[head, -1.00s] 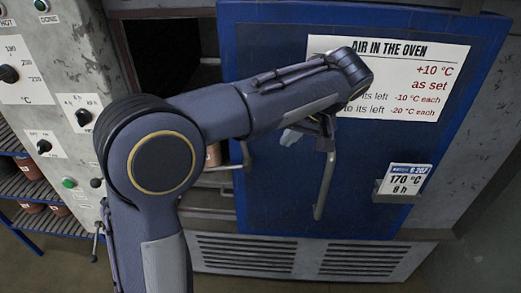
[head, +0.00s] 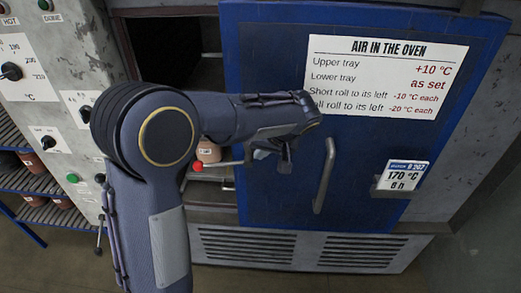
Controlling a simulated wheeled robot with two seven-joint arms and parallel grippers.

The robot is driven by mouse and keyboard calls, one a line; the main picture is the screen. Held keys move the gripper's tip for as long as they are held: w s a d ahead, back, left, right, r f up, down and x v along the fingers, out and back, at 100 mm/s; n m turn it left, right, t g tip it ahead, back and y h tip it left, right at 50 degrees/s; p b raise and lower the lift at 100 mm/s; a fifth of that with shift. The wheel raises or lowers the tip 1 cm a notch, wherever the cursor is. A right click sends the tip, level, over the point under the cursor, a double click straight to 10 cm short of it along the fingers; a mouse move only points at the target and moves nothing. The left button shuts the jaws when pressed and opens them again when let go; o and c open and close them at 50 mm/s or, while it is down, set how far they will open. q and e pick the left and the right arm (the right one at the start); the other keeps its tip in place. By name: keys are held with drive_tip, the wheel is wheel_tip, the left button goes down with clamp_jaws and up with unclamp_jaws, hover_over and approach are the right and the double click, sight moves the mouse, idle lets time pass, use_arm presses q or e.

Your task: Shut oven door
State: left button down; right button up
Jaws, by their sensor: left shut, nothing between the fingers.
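The blue oven door (head: 375,150) stands ajar, its left edge away from the dark oven opening (head: 170,50). A grey upright bar handle (head: 325,178) is on the door's front. My left gripper (head: 273,152) is shut and empty. In the picture it lies over the left part of the door, left of the handle and apart from it. I cannot tell whether it touches the door. My left forearm hides part of the opening and the door's left edge. My right gripper is not in view.
A rod with a red knob (head: 198,167) and a tan container (head: 208,150) show by the door's left edge. A control panel (head: 60,100) with dials stands at left. A rack (head: 40,185) holds several containers. A sign (head: 385,78) and a small card (head: 402,176) are on the door.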

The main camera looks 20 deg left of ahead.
use_arm(q)
drive_tip(key=shift+a, duration=0.25)
drive_tip(key=shift+s+a+f+b, duration=0.1)
drive_tip(key=shift+s+a+b, duration=0.2)
drive_tip(key=shift+a, duration=0.2)
drive_tip(key=s+a+b, duration=0.2)
drive_tip(key=s+a, duration=0.2)
drive_tip(key=a, duration=0.9)
drive_tip(key=s+a+b, duration=0.2)
drive_tip(key=s+a, duration=0.3)
drive_tip(key=a, duration=0.8)
drive_tip(key=shift+s+b, duration=0.3)
